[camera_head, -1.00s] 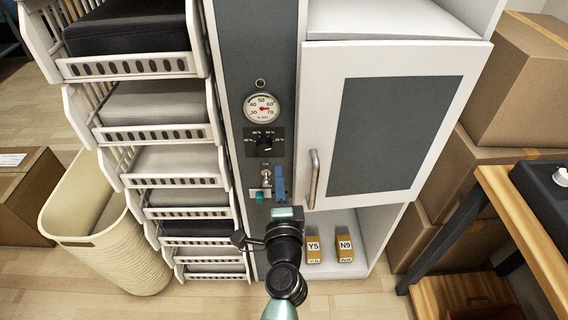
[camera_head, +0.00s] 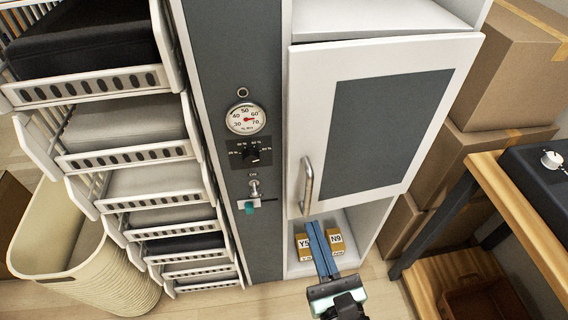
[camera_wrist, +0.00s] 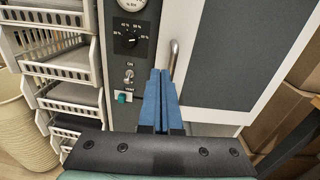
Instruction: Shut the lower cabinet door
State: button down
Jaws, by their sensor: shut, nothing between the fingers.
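The cabinet door (camera_head: 455,110) is white with a grey inset panel (camera_head: 385,130). A dark gap shows along its top edge, so it looks slightly ajar. Its curved metal handle (camera_head: 307,187) is at the lower left, and the handle also shows in the wrist view (camera_wrist: 174,58). My gripper (camera_head: 313,226) is shut and empty, its blue fingers together just below the handle in the head view. In the wrist view my gripper (camera_wrist: 161,73) points toward the door's left edge, with the handle just beyond the tips. Contact cannot be told.
Blocks marked Y5 (camera_head: 303,243) and N9 (camera_head: 336,239) lie in the open compartment below the door, partly behind my fingers. Left are a gauge (camera_head: 246,118), a knob (camera_head: 252,153) and a switch (camera_head: 254,188). Boxes (camera_head: 505,75) and a wooden bench (camera_head: 520,220) stand right.

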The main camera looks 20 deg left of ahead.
send_near(291, 165)
jog(key=b+x, duration=0.1)
jog(key=x, duration=0.5)
jog(key=shift+w, duration=0.1)
jog(key=shift+w+a, duration=0.25)
